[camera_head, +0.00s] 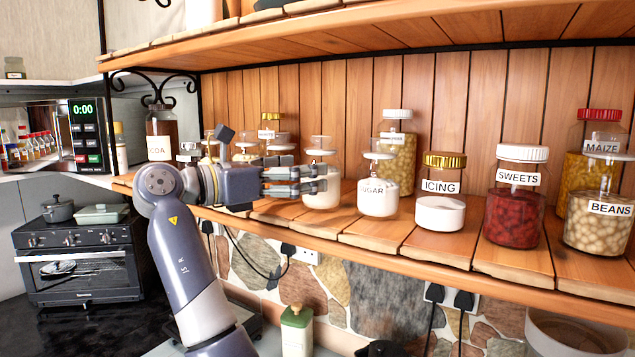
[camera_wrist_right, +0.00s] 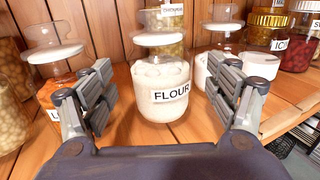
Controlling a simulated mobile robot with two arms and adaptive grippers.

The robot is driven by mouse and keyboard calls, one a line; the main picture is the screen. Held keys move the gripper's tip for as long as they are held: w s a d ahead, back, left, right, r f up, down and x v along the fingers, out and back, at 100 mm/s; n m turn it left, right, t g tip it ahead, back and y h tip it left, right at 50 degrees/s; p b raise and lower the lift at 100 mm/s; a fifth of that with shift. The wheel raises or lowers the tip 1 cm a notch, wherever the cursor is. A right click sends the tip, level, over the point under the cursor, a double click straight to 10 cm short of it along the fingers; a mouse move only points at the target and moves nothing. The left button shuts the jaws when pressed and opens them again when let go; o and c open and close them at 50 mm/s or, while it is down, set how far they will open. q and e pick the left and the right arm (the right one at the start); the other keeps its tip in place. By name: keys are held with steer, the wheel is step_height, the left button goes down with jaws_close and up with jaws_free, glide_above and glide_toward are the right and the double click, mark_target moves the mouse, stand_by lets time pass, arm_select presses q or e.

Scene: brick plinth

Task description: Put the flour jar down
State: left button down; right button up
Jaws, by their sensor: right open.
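The flour jar (camera_wrist_right: 163,97) is clear glass with white contents and a FLOUR label. It stands upright on the wooden shelf (camera_wrist_right: 120,160). In the head view the jar (camera_head: 322,197) is partly hidden behind my right gripper (camera_head: 305,181). In the wrist view my right gripper (camera_wrist_right: 158,83) is open, with one finger to each side of the jar and gaps between them and the glass. My left gripper is not in view.
A sugar jar (camera_head: 378,198) stands just right of the flour jar, then an icing jar (camera_head: 441,212), a sweets jar (camera_head: 515,215) and a beans jar (camera_head: 597,225). An orange-filled jar (camera_wrist_right: 57,92) stands on the left. An upper shelf (camera_head: 400,30) hangs overhead.

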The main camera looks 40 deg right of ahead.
steer(key=a+b, duration=0.2)
steer(key=a, duration=0.5)
steer(key=shift+w+a, duration=0.2)
steer(key=shift+w, duration=0.2)
